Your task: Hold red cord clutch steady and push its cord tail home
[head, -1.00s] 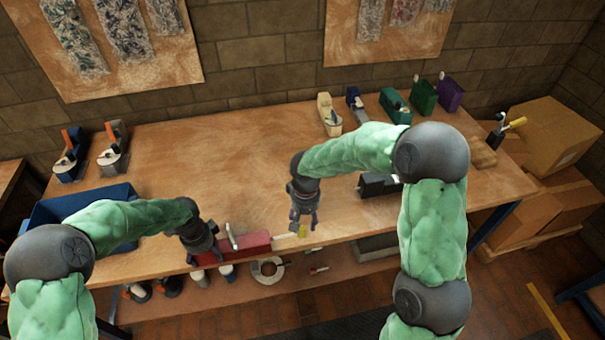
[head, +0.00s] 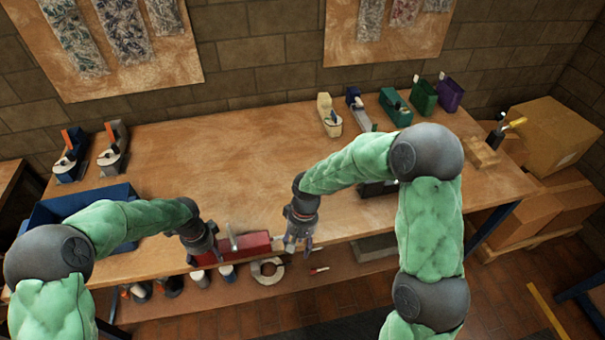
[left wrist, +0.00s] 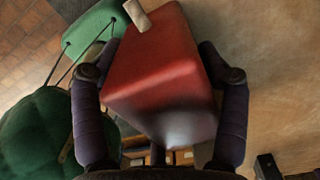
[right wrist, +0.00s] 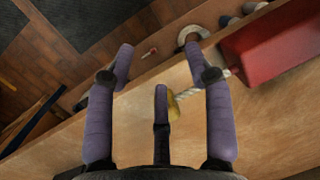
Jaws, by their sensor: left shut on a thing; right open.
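The red cord clutch (head: 256,242) lies at the table's front edge with a pale upright peg on it. My left gripper (head: 207,252) is shut on its left end; the left wrist view shows the red body (left wrist: 160,70) between its fingers (left wrist: 160,78). My right gripper (head: 297,242) is open, just right of the clutch, and hides the cord in the head view. In the right wrist view a pale twisted cord tail (right wrist: 188,97) with a yellow end (right wrist: 173,106) sticks out of the clutch toward my open fingers (right wrist: 160,62). The yellow end is beside the middle finger; contact is unclear.
A blue bin (head: 78,204) stands on the table's left. A black device (head: 376,189) sits behind my right arm. Several coloured tools line the back edge. The table's middle is clear. A lower shelf holds a white ring (head: 267,271) and small parts.

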